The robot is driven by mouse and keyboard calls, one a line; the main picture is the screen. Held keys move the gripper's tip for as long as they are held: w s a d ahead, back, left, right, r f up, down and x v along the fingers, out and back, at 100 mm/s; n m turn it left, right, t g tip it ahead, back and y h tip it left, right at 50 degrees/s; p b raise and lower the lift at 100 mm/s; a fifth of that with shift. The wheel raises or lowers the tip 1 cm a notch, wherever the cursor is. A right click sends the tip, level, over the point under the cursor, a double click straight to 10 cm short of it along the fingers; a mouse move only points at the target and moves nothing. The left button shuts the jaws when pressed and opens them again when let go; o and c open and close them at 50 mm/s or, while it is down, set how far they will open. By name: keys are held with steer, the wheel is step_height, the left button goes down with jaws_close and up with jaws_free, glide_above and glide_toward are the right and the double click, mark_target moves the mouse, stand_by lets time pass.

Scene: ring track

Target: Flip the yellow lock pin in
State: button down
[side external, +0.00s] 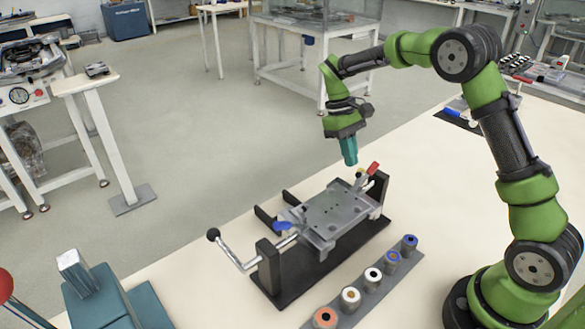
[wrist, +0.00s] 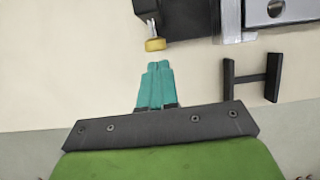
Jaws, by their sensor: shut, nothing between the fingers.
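The yellow lock pin (wrist: 155,44) shows in the wrist view as a yellow knob on a short metal shaft. The shaft sticks out of a black block of the fixture (wrist: 230,20). My gripper (wrist: 157,64) has teal fingers that are shut and empty. In the wrist view the fingertips are just below the yellow knob, with a small gap in the picture. In the side view my gripper (side external: 350,163) points down close to that end of the fixture.
The fixture's grey plate (side external: 335,212) sits on a black base. A rack with several cylinders (side external: 373,276) stands in front. Teal blocks (side external: 110,300) are at lower left.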

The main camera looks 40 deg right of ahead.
steer(key=w+v, duration=0.2)
steer(key=v, duration=0.9)
steer(key=shift+f, duration=0.35)
steer(key=shift+w, duration=0.15)
steer(key=s+a+r+m+t, duration=0.1)
steer(key=s+a+t, duration=0.2)
steer(key=s, duration=0.5)
steer(key=s+a+r+m+t+y, duration=0.1)
steer(key=s+a+t, duration=0.2)
steer(key=s, duration=0.5)
steer(key=s+a+r+m+t+y, duration=0.1)
steer(key=s+a+m+t, duration=0.1)
steer(key=s+t, duration=0.3)
steer(key=s+a, duration=0.1)
steer(key=s, duration=0.3)
steer(key=shift+a+r, duration=0.2)
steer(key=shift+r, duration=0.1)
